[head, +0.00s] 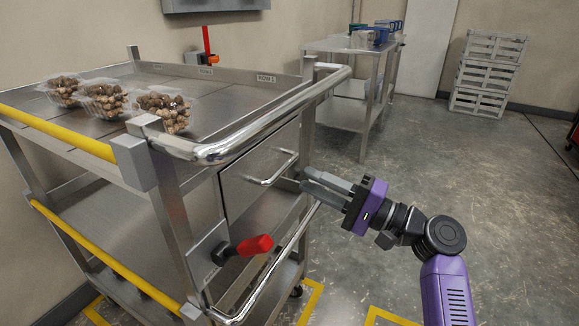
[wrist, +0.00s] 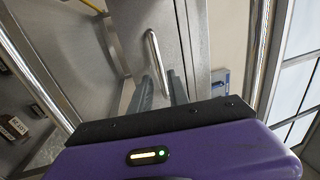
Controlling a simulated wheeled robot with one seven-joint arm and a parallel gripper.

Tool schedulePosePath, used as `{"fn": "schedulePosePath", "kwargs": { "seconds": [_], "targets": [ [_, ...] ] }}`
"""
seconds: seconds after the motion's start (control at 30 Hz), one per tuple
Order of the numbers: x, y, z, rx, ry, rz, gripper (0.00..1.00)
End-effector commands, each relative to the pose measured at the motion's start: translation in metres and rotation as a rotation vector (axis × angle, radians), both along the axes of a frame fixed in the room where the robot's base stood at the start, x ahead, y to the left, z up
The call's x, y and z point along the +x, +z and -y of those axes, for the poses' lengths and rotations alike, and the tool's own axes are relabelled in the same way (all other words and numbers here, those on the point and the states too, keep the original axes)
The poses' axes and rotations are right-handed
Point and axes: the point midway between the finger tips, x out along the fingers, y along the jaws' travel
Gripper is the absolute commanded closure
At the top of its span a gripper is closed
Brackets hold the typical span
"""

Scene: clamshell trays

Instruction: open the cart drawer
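The steel cart's drawer front (head: 262,160) is on the cart's right-hand side, under the top shelf, and looks shut. Its bar handle (head: 278,172) sticks out from the panel; it also shows in the wrist view (wrist: 152,50). My gripper (head: 304,179) is just to the right of the handle, coming in from the right. In the wrist view my gripper's two fingers (wrist: 161,85) stand apart, with the handle's near end lined up in the gap between them. I cannot tell whether the fingers touch the bar. Nothing is gripped.
A curved push rail (head: 250,128) runs above the drawer. A red-gripped lever (head: 254,245) juts out below it. Clear clamshell trays of brown items (head: 103,99) sit on the cart top. A second steel table (head: 345,108) and white crates (head: 487,75) stand behind. Floor at right is clear.

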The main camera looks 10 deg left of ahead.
Motion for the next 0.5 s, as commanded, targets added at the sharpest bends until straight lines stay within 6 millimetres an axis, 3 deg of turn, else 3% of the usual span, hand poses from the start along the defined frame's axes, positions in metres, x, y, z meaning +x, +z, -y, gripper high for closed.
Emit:
{"fn": "schedulePosePath", "kwargs": {
  "seconds": [0.3, 0.5],
  "targets": [
    [0.015, 0.008, -0.045, -0.002, 0.000, 0.003, 0.79],
    [0.023, 0.012, -0.063, -0.002, -0.002, 0.002, 0.79]
  ]
}}
